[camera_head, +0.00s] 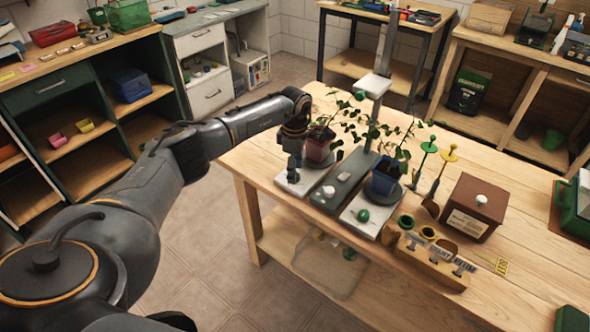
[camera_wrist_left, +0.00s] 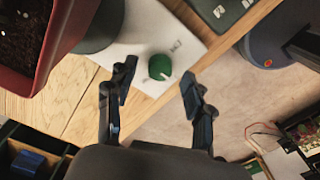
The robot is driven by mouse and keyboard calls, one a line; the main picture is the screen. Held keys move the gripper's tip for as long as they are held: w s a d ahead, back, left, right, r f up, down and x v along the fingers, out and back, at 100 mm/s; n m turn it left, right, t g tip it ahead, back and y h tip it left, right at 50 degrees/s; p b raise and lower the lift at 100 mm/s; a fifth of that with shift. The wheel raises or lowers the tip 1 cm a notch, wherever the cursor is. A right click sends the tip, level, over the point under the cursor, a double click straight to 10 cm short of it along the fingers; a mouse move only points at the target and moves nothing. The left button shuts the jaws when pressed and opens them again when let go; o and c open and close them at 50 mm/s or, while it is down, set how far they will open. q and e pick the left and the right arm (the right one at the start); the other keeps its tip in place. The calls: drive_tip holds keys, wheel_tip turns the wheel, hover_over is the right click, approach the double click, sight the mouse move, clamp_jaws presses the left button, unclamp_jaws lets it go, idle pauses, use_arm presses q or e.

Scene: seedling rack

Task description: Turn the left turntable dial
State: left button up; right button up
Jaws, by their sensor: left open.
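The left turntable dial (camera_wrist_left: 160,67) is a round green knob on a white base plate (camera_wrist_left: 133,38) in the left wrist view. In the head view, my left gripper (camera_head: 293,172) is over the front of the left turntable's white base (camera_head: 312,177) and mostly hides the dial. The gripper is open and points down, its two fingers (camera_wrist_left: 159,76) spread on either side of the dial's picture position. I cannot tell whether they touch it. A red pot (camera_head: 319,146) with a plant stands on the left turntable. My right gripper is not in view.
A grey box (camera_head: 342,181) stands between the turntables. The right turntable has a green dial (camera_head: 363,215) and a blue pot (camera_head: 382,177). A wooden holder (camera_head: 437,265), a brown box (camera_head: 473,208) and green and yellow stakes (camera_head: 447,157) stand to the right. The near left tabletop (camera_head: 262,163) is clear.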

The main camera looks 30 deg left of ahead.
use_arm(q)
drive_tip(key=shift+f, duration=0.75)
drive_tip(key=shift+c, duration=0.8)
clamp_jaws()
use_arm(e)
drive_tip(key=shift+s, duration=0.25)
